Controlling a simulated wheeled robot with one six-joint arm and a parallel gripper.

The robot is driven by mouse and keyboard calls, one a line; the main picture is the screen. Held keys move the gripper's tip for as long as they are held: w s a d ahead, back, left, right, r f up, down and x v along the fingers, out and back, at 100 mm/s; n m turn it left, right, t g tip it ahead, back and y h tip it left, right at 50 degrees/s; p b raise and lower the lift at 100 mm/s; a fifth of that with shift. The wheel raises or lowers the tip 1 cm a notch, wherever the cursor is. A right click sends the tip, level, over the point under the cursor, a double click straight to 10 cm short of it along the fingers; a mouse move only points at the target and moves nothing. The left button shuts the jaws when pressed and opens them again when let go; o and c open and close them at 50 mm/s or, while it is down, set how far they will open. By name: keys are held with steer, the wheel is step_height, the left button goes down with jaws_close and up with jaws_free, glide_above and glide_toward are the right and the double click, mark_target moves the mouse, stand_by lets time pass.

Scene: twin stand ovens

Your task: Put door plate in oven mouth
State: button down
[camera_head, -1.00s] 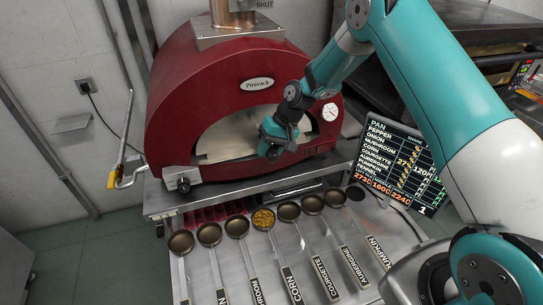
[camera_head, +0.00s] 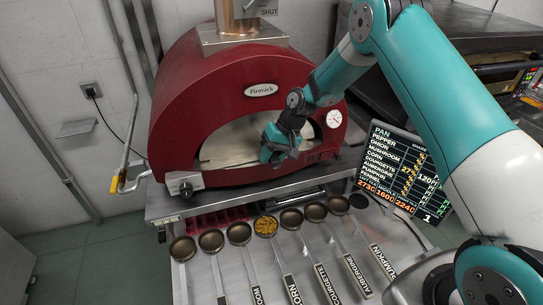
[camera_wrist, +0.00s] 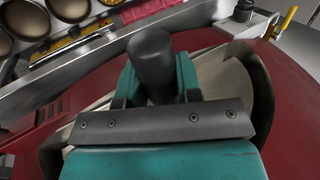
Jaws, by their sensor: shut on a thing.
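The red oven (camera_head: 185,110) stands on a steel stand, with its arched mouth (camera_head: 228,138) facing me. My gripper (camera_head: 268,152) is at the right part of the mouth, close in front of it. In the wrist view my teal gripper (camera_wrist: 158,85) is shut on a dark, round-ended handle (camera_wrist: 152,55), which I take to be the door plate's. A pale, curved surface (camera_wrist: 225,75) lies behind the fingers, framed by the mouth's dark edge. I cannot tell whether it is the door plate or the oven's inside. My gripper hides the plate's middle.
Several long-handled pans (camera_head: 238,232) lie on the steel table below the mouth, one with yellow food. A dark price board (camera_head: 400,165) stands to the right. A knob (camera_head: 186,190) and yellow-ended lever (camera_head: 117,182) are at the left.

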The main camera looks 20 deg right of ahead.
steer(key=c, duration=0.8)
jaws_free()
steer(key=shift+o, duration=0.4)
steer(key=shift+f, duration=0.15)
steer(key=b+v, duration=0.4)
steer(key=v, duration=1.4)
steer(key=s+a+r+n+b, duration=0.2)
steer(key=s+a+r+n, duration=0.15)
steer(key=s+a, duration=0.9)
steer(key=s+f+n+h+b, duration=0.1)
steer(key=s+f+n+b, duration=0.1)
steer(key=s, duration=1.9)
steer(key=shift+s+a+f+n, duration=0.2)
steer(key=shift+s+n, duration=0.05)
steer(key=shift+n, duration=0.5)
